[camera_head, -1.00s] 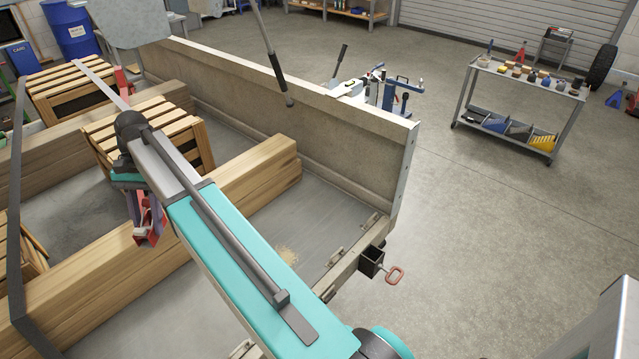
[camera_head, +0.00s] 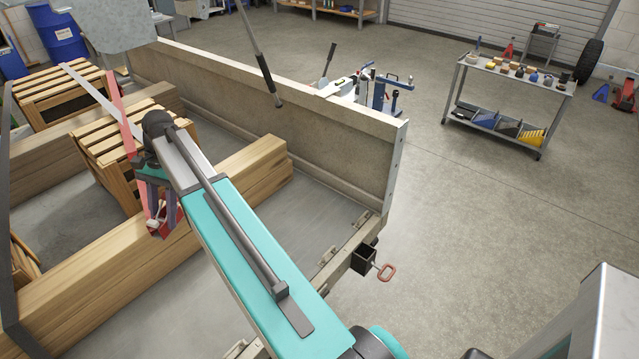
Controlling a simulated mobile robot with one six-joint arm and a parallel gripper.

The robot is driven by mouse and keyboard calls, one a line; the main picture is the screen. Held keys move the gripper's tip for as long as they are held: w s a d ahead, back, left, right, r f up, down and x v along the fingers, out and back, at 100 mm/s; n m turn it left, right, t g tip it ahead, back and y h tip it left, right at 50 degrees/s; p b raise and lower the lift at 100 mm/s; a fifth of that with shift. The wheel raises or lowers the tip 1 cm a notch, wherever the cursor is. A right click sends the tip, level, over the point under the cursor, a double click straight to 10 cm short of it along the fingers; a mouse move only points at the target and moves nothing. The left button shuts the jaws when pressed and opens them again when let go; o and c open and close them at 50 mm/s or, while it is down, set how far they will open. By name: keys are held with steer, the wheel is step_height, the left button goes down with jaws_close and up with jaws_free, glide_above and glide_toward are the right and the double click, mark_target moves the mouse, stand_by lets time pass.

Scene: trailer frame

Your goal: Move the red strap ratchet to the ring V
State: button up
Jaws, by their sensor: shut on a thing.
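My gripper (camera_head: 155,212) is at the end of my teal arm, left of the middle, above the long timber beams in the trailer. It is shut on the red strap ratchet (camera_head: 171,222), which hangs partly hidden behind the fingers and arm. A red strap (camera_head: 122,112) runs up from behind my wrist along the slatted crate. I cannot make out a ring marked V. Small metal fittings (camera_head: 358,222) sit along the trailer's rear edge, too small to identify.
Slatted wooden crates (camera_head: 108,140) and timber beams (camera_head: 85,275) fill the trailer's left part. The side wall (camera_head: 330,145) bounds the bed, with bare floor (camera_head: 310,200) beside it. A red-handled loop (camera_head: 386,271) sticks out at the rear. A tool cart (camera_head: 508,95) stands far right.

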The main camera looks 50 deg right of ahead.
steer(key=s+d+f+m+t+p, duration=0.15)
steer(key=d+m, duration=0.25)
steer(key=d, duration=0.6)
steer(key=s+d+f+m+t, duration=0.1)
steer(key=s+d+f+m, duration=0.25)
steer(key=d, duration=0.55)
steer(key=s+d+f+m+t+p, duration=0.15)
steer(key=d+m, duration=0.25)
steer(key=d, duration=0.6)
steer(key=s+d+f+m+t+h+p, duration=0.1)
steer(key=s+d+m, duration=0.4)
steer(key=s+d, duration=0.5)
steer(key=s+d+f+m+t+h+p, duration=0.1)
steer(key=s+d+f+m+h, duration=0.2)
steer(key=s+d+m, duration=0.3)
steer(key=s+d, duration=0.4)
steer(key=d, duration=0.2)
steer(key=shift+s+d+f, duration=0.2)
steer(key=shift+d+f, duration=0.05)
steer(key=shift+f, duration=0.2)
steer(key=shift+f+b, duration=2.85)
steer(key=shift+f, duration=1.65)
steer(key=shift+f, duration=0.1)
